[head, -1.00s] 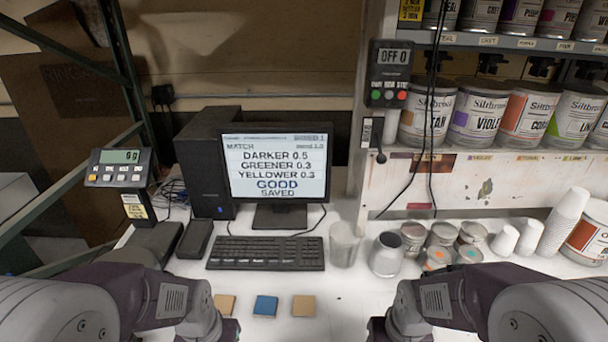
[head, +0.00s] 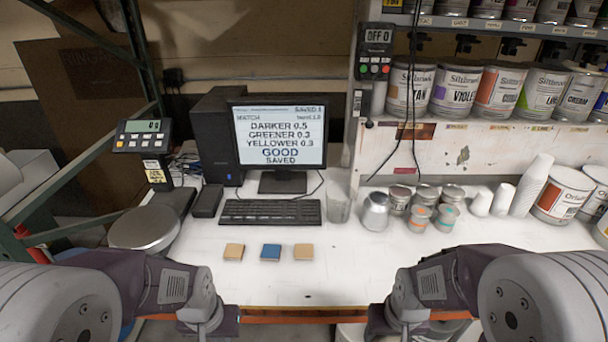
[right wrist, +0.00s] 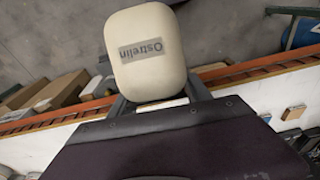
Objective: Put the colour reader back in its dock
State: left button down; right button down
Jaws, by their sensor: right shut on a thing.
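In the right wrist view my right gripper (right wrist: 158,106) is shut on a cream, rounded device (right wrist: 150,58) with an "Ostrelin" label, which I take to be the colour reader. It hangs clear over the grey floor, in front of the counter. In the head view it does not show; only my right wrist is seen at the bottom. A small black block (head: 207,200) stands left of the keyboard; I cannot tell whether it is the dock. My left gripper is below the head view.
The white counter (head: 330,270) is clear along its front. Three small tiles (head: 271,252) lie before the keyboard (head: 270,211). A round scale pan (head: 145,228) is at left. The monitor (head: 281,140) stands behind. A clear cup (head: 340,202), silver can (head: 375,212) and several tins are right.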

jog(key=w+f, duration=0.2)
jog(key=w, duration=0.6)
jog(key=shift+w+d+f, duration=0.15)
jog(key=shift+d+f, duration=0.2)
jog(key=shift+f, duration=0.05)
